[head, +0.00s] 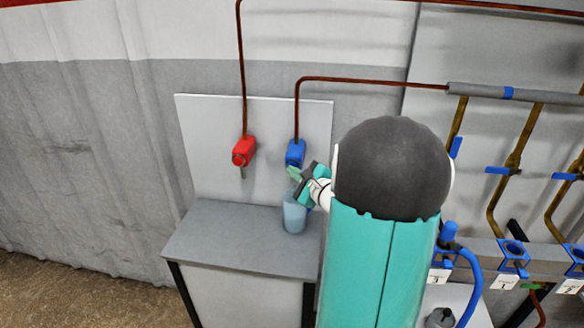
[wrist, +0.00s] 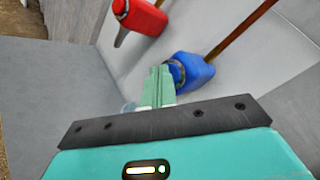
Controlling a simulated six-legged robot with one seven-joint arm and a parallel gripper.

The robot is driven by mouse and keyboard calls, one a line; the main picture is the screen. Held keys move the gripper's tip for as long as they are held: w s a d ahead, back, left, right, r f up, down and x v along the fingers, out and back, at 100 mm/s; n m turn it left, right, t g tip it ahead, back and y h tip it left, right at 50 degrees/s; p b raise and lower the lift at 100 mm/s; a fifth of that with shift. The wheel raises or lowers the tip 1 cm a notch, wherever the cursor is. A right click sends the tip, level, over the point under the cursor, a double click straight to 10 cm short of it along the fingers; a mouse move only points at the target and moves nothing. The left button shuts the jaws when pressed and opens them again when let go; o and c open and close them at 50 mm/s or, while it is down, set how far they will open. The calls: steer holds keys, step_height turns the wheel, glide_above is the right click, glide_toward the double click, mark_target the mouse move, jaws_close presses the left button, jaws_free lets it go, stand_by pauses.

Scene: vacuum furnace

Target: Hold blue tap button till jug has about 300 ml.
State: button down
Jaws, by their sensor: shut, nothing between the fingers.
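The blue tap (head: 295,152) is fixed on the grey back panel, fed by a copper pipe. It also shows in the wrist view (wrist: 195,71), just beyond my fingertips. My gripper (head: 296,174) is shut and empty, with its green fingers (wrist: 160,84) at the front of the blue tap. They look close to or touching its button, which they mostly cover; contact cannot be told. The translucent jug (head: 294,215) stands on the grey counter below the blue tap, partly hidden by my gripper. Its water level cannot be read.
A red tap (head: 243,151) is on the same panel, left of the blue one. The grey counter (head: 225,240) is clear on the left. Pipes with blue valve handles (head: 503,170) and a blue hose (head: 473,285) are at the right.

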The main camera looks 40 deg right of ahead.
steer(key=shift+s+a, duration=0.5)
steer(key=shift+a, duration=0.1)
steer(key=s+a, duration=0.1)
steer(key=a, duration=0.1)
steer(key=s+a, duration=0.2)
stand_by(0.4)
stand_by(0.4)
